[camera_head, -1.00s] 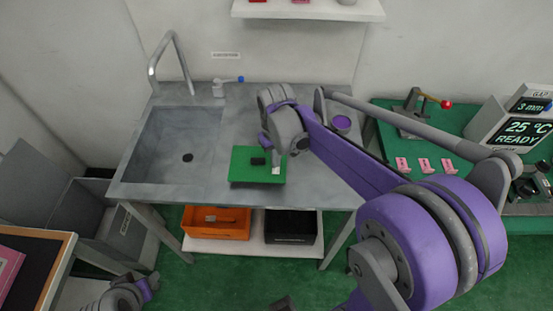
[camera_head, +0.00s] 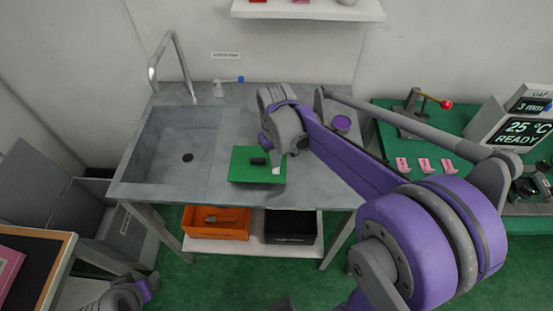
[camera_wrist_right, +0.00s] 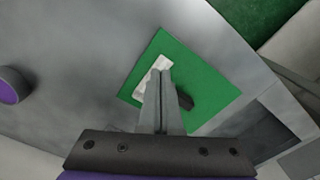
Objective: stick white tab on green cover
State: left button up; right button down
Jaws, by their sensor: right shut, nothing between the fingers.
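The green cover (camera_head: 246,176) is a flat green square lying on the grey counter, with a small black block (camera_head: 258,161) on it. The white tab (camera_head: 276,171) shows as a small pale patch at the cover's right side, below my right gripper (camera_head: 278,161). In the right wrist view the white tab (camera_wrist_right: 163,62) lies over the green cover (camera_wrist_right: 190,68) near one edge. My right gripper (camera_wrist_right: 160,74) is shut with nothing between its fingers. Its tips are over the tab and partly hide it; I cannot tell whether they touch. My left gripper is not in view.
The sink basin (camera_head: 165,150) and tap (camera_head: 172,60) are at the left of the counter. A purple round item (camera_head: 341,123) stands behind my right arm. An orange bin (camera_head: 215,224) and a black bin (camera_head: 290,227) sit on the lower shelf. Pink tabs (camera_head: 425,165) lie on the green bench.

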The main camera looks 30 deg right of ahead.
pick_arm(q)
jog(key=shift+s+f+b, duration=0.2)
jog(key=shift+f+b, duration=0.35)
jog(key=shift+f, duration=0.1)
pick_arm(e)
jog(key=shift+f, duration=0.85)
pick_arm(q)
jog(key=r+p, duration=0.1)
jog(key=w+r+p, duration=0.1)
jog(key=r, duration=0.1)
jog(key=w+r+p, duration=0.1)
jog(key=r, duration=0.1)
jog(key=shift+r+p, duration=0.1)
jog(key=shift+p, duration=0.3)
pick_arm(e)
notch_tip(320, 180, up, 7)
jog(key=shift+r, duration=0.1)
jog(key=s+a+f+t, duration=0.1)
jog(key=s+a+t, duration=0.2)
jog(key=s, duration=0.3)
jog(key=s+a+t, duration=0.2)
jog(key=s+a, duration=0.1)
jog(key=s, duration=0.4)
jog(key=shift+a+f+t, duration=0.2)
jog(key=shift+f+t, duration=0.15)
jog(key=shift+t, duration=0.05)
